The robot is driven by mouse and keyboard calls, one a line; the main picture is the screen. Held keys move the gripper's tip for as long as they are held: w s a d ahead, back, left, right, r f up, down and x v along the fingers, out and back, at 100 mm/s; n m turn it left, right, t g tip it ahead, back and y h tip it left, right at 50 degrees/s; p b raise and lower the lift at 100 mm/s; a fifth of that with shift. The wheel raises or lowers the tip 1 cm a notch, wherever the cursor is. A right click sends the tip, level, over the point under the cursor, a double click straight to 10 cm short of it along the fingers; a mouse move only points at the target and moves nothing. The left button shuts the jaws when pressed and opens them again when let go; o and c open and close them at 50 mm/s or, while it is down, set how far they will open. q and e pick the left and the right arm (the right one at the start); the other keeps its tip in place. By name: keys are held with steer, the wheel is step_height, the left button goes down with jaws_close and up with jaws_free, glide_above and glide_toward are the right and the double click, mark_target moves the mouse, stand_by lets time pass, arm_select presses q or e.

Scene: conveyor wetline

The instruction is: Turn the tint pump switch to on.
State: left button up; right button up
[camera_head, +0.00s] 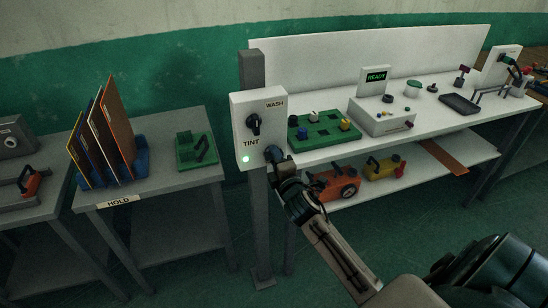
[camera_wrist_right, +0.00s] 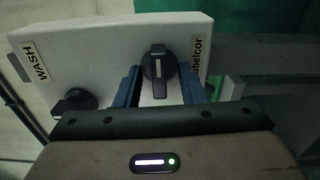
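A white switch box (camera_head: 243,137) on a grey post carries a WASH knob (camera_head: 253,123) and, below it, the tint knob (camera_head: 273,153). My right gripper (camera_head: 278,162) is at the tint knob. In the wrist view its two fingers (camera_wrist_right: 160,88) stand on either side of the knob, apart, with small gaps visible. The lettering beside the tint knob is partly hidden. My left gripper is not in view.
Right of the box is a white bench (camera_head: 445,120) with a green board (camera_head: 323,130) and a READY sign (camera_head: 376,77). An orange machine (camera_head: 335,182) sits on its lower shelf. On the left, a grey HOLD table (camera_head: 190,178) bears folders (camera_head: 117,125).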

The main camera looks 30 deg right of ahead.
steer(key=v, duration=0.7)
stand_by(0.5)
stand_by(0.3)
step_height(320, 180, down, 24)
steer(key=s+d+m+g+y, duration=0.1)
steer(key=s+d+m+g, duration=0.1)
steer(key=m+g, duration=0.25)
steer(key=s+f+m+g, duration=0.15)
steer(key=s+f, duration=0.25)
steer(key=f, duration=0.5)
steer(key=s+f+m+g, duration=0.1)
steer(key=s+f+g, duration=0.2)
steer(key=s+f, duration=0.35)
steer(key=s+a+f+m+g+y, duration=0.1)
steer(key=s+a+f+m+g, duration=0.1)
steer(key=s+f, duration=0.6)
steer(key=s+a+f+m+g, duration=0.2)
steer(key=s+f, duration=0.6)
steer(key=s, duration=0.6)
steer(key=s+a+f+m+g+y, duration=0.1)
steer(key=s+a+f+m+g, duration=0.1)
steer(key=s+f, duration=0.6)
steer(key=s+m+g, duration=0.1)
steer(key=s+m, duration=0.1)
steer(key=s, duration=0.2)
steer(key=shift+m+y, duration=0.3)
